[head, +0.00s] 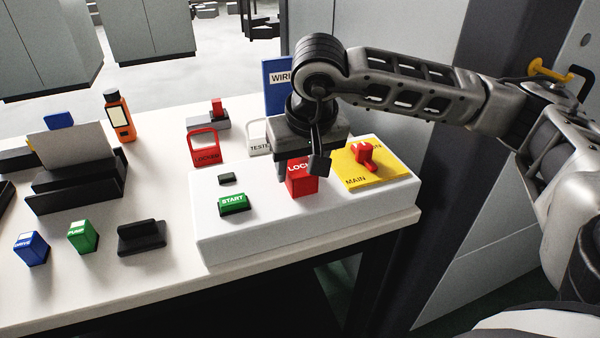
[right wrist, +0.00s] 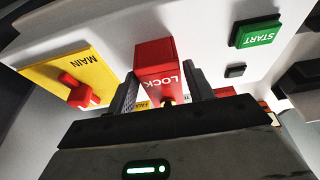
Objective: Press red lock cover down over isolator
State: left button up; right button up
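A red block-shaped lock cover (head: 301,180) with white "LOCK" lettering stands on the white panel box (head: 240,240), left of the yellow MAIN plate (head: 354,180). A red handle (head: 366,155) sits on that plate. What is under the cover is hidden. My right gripper (head: 300,168) points down at the cover from above. In the right wrist view the fingers are apart on either side of the lock cover (right wrist: 155,62), with a gap visible on at least one side. My left gripper is not in view.
A green START button (head: 234,203) and a small black button (head: 227,179) are left of the cover. Behind the box stand a red LOCKED tag (head: 205,147), a TESTED tag (head: 259,137) and a blue folder (head: 276,82). Black holders and blocks occupy the table's left.

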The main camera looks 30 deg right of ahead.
aim_at(301, 169)
jog(key=c, duration=0.7)
jog(key=shift+r+p, duration=2.05)
jog(key=shift+r, duration=1.5)
